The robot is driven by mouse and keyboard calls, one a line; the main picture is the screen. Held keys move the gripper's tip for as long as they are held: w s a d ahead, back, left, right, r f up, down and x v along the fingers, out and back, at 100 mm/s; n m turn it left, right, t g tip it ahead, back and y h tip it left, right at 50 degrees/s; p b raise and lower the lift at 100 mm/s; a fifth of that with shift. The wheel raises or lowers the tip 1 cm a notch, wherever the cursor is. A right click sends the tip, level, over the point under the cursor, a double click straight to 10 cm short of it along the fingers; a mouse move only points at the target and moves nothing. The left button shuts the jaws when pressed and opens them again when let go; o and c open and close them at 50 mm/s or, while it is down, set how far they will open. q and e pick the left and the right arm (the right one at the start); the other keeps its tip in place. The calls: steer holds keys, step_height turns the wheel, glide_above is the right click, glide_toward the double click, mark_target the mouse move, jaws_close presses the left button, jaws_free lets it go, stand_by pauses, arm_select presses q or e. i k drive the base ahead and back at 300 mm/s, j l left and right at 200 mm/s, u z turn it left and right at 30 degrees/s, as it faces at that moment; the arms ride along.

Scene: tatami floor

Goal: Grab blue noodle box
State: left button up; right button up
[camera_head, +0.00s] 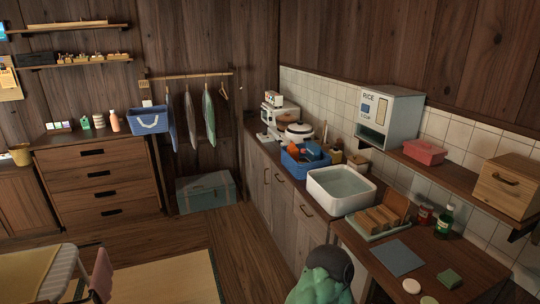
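I cannot make out for certain which thing is the blue noodle box. A blue tub (296,168) on the far counter holds an orange item and a small blue item (312,152), too small to identify. A blue basket (150,124) stands on the wooden dresser at the left; its contents are mostly hidden. Neither of my grippers is in view.
A white sink basin (341,190) sits between the blue tub and the near counter (440,262). The rice dispenser (389,116) stands on a wall shelf. A green form with a dark round top (322,277) is at the bottom. The wooden floor (240,250) beside the cabinets is clear.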

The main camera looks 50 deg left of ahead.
mark_target(313, 150)
steer(key=u, duration=1.5)
steer(key=i+j, duration=0.3)
steer(key=i, duration=0.15)
steer(key=i+j, duration=0.25)
steer(key=i, duration=0.15)
steer(key=i+j, duration=0.3)
steer(key=i, duration=0.15)
steer(key=i+j, duration=0.3)
steer(key=i, duration=0.15)
